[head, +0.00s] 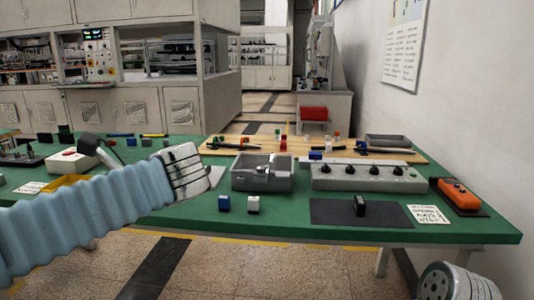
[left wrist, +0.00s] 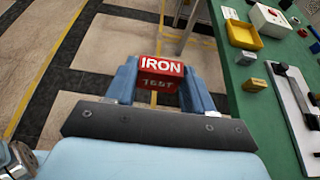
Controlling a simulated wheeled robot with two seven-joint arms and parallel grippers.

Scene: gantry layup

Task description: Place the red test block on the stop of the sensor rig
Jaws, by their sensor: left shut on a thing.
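The red test block (left wrist: 160,70), marked IRON TEST, sits between the two blue fingers of my left gripper (left wrist: 160,82), which is shut on it. In the left wrist view, floor shows beneath the block, left of the green table's edge. In the head view my left gripper (head: 190,172) is at the table's front, and the block is hidden. A white plate with a long dark part (left wrist: 291,100) lies on the table right of the gripper; it may be the sensor rig, but I cannot tell. No stop can be made out. My right gripper is not in view.
A yellow bin (left wrist: 243,34) and white button box (left wrist: 270,20) stand farther along.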

